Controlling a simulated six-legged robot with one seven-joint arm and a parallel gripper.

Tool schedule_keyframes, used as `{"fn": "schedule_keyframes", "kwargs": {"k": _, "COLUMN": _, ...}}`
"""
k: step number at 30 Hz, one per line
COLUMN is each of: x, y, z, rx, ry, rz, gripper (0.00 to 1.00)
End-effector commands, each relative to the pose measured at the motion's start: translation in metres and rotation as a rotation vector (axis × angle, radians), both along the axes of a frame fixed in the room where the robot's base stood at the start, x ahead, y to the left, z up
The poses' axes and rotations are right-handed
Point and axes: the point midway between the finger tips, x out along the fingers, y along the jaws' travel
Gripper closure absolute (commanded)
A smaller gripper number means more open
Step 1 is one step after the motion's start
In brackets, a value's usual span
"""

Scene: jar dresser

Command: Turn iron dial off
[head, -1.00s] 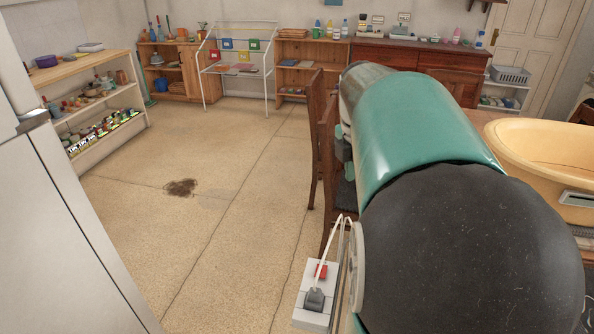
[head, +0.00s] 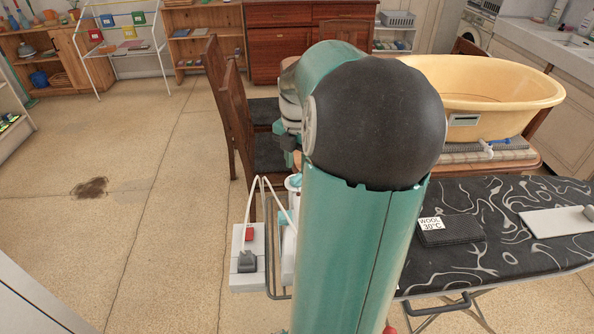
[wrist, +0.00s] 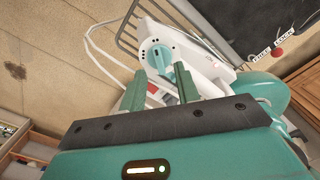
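The white iron (wrist: 198,62) rests by a wire rack, seen close in the wrist view. Its round blue dial (wrist: 157,56) faces my camera. My gripper (wrist: 159,70) is open and empty, with its two green fingers apart and pointing toward the dial. From this view I cannot tell whether they touch the iron. In the head view the iron (head: 290,240) is mostly hidden behind my arm, at the left end of the ironing board (head: 510,230). The dial cannot be made out there.
A white socket box (head: 247,272) with a red switch and a plugged cord hangs beside the rack. A dark pad marked wool (head: 455,233) lies on the board. Wooden chairs (head: 222,95) and a yellow tub (head: 485,85) stand behind. Floor at left is open.

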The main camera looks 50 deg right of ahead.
Motion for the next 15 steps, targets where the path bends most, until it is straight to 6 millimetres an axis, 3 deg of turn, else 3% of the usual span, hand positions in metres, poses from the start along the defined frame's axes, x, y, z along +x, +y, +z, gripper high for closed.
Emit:
{"fn": "schedule_keyframes", "kwargs": {"k": 6, "x": 0.000, "y": 0.000, "z": -0.029, "rx": 0.001, "ry": 0.001, "rz": 0.000, "gripper": 0.68}}
{"fn": "schedule_keyframes", "kwargs": {"k": 15, "x": 0.000, "y": 0.000, "z": -0.034, "rx": -0.001, "ry": 0.000, "rz": 0.001, "gripper": 0.68}}
